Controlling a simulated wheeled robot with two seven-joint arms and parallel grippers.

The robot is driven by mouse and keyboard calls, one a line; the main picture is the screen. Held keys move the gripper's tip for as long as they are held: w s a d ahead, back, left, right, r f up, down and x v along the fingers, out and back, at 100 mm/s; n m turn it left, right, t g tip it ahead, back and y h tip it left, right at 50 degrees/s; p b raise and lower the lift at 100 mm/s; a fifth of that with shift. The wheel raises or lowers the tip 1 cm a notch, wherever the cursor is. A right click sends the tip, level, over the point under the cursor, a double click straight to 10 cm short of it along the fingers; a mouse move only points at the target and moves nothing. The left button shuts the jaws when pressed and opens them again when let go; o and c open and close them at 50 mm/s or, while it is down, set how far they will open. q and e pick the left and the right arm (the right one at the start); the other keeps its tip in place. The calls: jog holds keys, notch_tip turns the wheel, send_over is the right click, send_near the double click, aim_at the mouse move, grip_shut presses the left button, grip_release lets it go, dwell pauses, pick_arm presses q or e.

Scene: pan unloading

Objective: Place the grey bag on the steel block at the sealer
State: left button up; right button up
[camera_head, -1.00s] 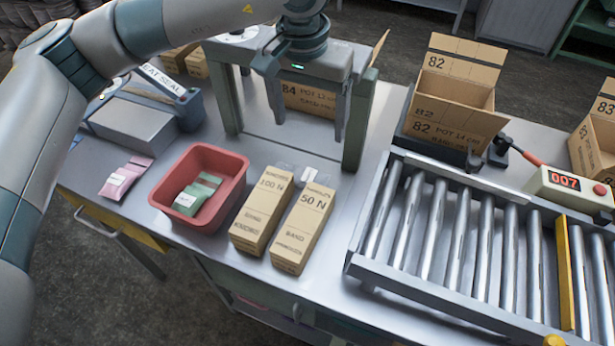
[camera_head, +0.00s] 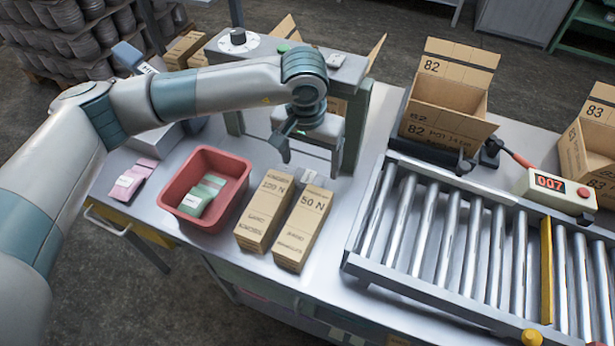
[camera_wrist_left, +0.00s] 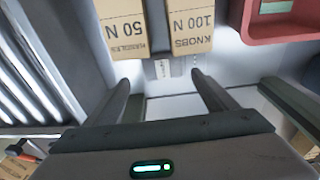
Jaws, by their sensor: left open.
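The small grey bag with a white label (camera_head: 309,177) lies flat on the bench, at the far ends of two cardboard cartons. In the left wrist view the bag (camera_wrist_left: 176,68) shows just beyond and between the fingertips. My left gripper (camera_head: 311,160) is open and empty, pointing down close above the bag; its two fingers (camera_wrist_left: 162,82) are spread wide. The steel block (camera_head: 158,142) at the sealer (camera_head: 128,56) is at the bench's left; my left arm hides most of both. My right gripper is not in view.
Carton 100 N (camera_head: 263,212) and carton 50 N (camera_head: 303,228) stand right in front of the bag. A red bin (camera_head: 238,198) with green bags and pink bags (camera_head: 130,182) lie left. A roller conveyor (camera_head: 400,262) is right. A frame with a dial (camera_head: 345,68) stands behind the gripper.

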aim_at(309, 176)
pick_arm(q)
jog(key=f+p, duration=0.2)
jog(key=shift+w+a+f+p, duration=0.1)
jog(key=shift+a+f+p, duration=0.1)
jog(key=shift+p, duration=0.2)
notch_tip(309, 176, down, 2)
jog(key=shift+w+p, duration=0.1)
jog(key=shift+p, duration=0.35)
jog(key=shift+w+f, duration=0.1)
jog(key=shift+f, duration=0.3)
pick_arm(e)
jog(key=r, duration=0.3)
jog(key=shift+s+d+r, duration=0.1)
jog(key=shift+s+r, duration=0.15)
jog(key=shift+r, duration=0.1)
pick_arm(q)
jog(key=c, duration=1.3)
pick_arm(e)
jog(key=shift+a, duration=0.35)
pick_arm(q)
jog(key=shift+r, duration=0.15)
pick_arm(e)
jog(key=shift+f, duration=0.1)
